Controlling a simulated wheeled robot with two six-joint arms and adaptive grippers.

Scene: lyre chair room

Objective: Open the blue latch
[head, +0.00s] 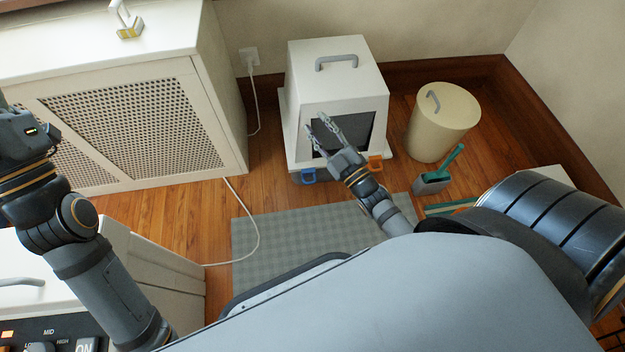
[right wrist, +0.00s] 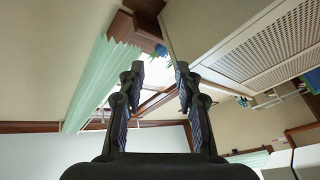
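The blue latch (head: 308,176) is a small blue loop low on the front left of a white box-shaped litter house (head: 303,62) with a grey top handle. An orange latch (head: 376,163) sits at the front right. My right gripper (head: 317,122) is in front of the house's dark opening, above the blue latch and apart from it. Its two fingers are spread with nothing between them, which also shows in the right wrist view (right wrist: 160,82). I cannot make out the blue latch in the right wrist view. My left arm is at the left edge; its fingers are out of view.
A cream bin (head: 440,125) and a grey scoop holder (head: 430,185) stand right of the house. A white cabinet (head: 215,90) with mesh panels stands left. A grey mat (head: 280,235) lies in front. A white cord runs along the floor.

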